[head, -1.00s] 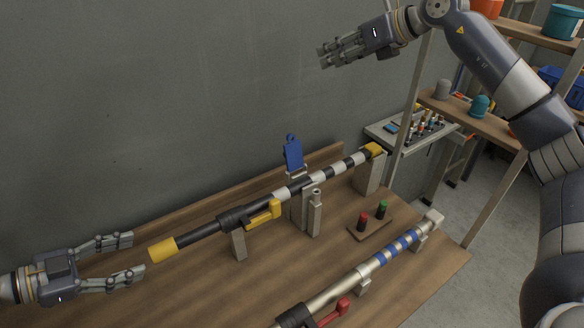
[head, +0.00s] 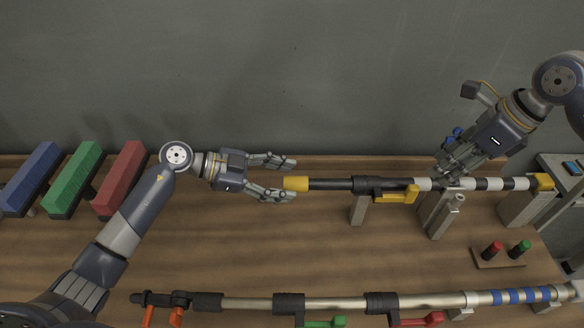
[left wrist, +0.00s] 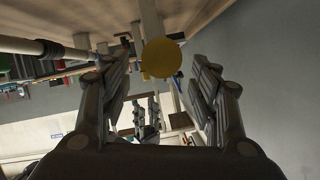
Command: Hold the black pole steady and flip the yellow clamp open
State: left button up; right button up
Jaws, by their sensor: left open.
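The black pole (head: 330,184) lies level on stands, with a yellow end cap (head: 296,184) at its left end and black and white bands on its right part. The yellow clamp (head: 397,196) hangs along the pole's near side, by a black collar. My left gripper (head: 287,180) is open, its fingers pointing at the yellow cap and lying either side of its end. In the left wrist view the cap (left wrist: 161,58) shows as a round disc between the fingers, with gaps on both sides. My right gripper (head: 452,176) is over the banded part; its fingers partly hide the pole, and contact is unclear.
A silver pole (head: 340,303) with blue bands, a red clamp (head: 420,320) and a green clamp (head: 325,322) lies nearer. Blue, green and red blocks (head: 75,180) stand at left. A small board with red and green pegs (head: 498,256) is at right. A grey wall is behind.

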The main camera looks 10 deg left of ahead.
aim_at(307, 184)
pick_arm(q)
jog(key=x, duration=0.6)
jog(key=shift+w+d, duration=0.1)
jog(key=shift+d, duration=0.1)
jog(key=shift+f, duration=0.1)
